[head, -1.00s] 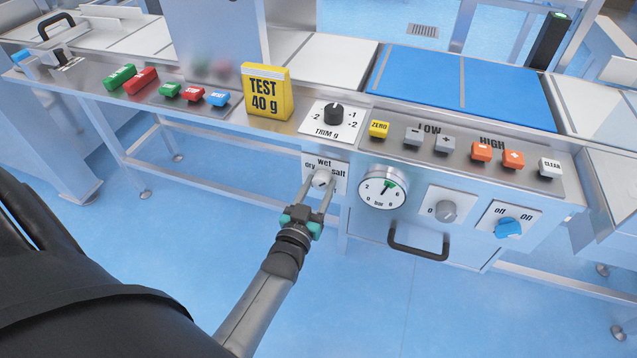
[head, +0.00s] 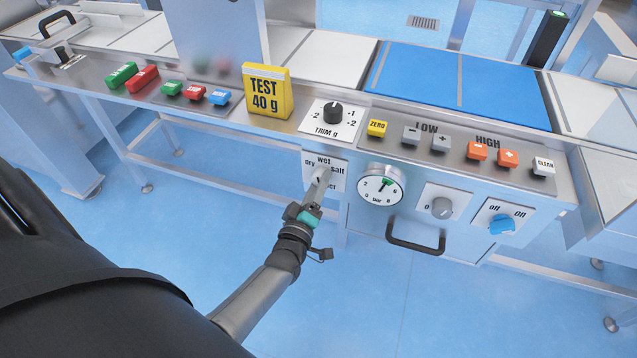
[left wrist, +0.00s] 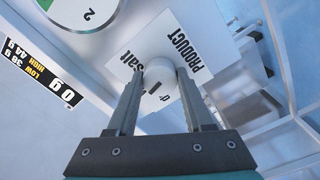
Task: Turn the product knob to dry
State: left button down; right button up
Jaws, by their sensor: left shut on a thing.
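The product knob (left wrist: 160,70) is a small light grey knob on a white label plate (head: 336,160). The plate reads wet at the top, dry at the left and salt at the right in the head view. My left gripper (head: 323,176) is shut on the knob, its two fingers on opposite sides of it in the left wrist view (left wrist: 159,76). In that view a dark mark shows on the knob's lower side, near the partly hidden dry lettering. The fingers cover the wet lettering there. The exact setting is hard to read. My right gripper is not in view.
A pressure gauge (head: 381,190) sits just right of the plate, with a grey knob (head: 441,207) and a blue switch (head: 501,224) beyond. A black handle (head: 417,240) juts out below. The trim knob (head: 333,112) and yellow test block (head: 266,90) are above.

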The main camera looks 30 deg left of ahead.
pick_arm(q)
jog(key=shift+n+b, duration=0.7)
jog(key=shift+n, duration=4.2)
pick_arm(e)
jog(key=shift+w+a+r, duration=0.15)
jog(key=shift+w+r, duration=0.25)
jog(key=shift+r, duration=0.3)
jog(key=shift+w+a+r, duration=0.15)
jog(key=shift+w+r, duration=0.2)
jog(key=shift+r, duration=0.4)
pick_arm(q)
jog(key=shift+c, duration=1.4)
grip_release()
jog(key=shift+s+d, duration=0.1)
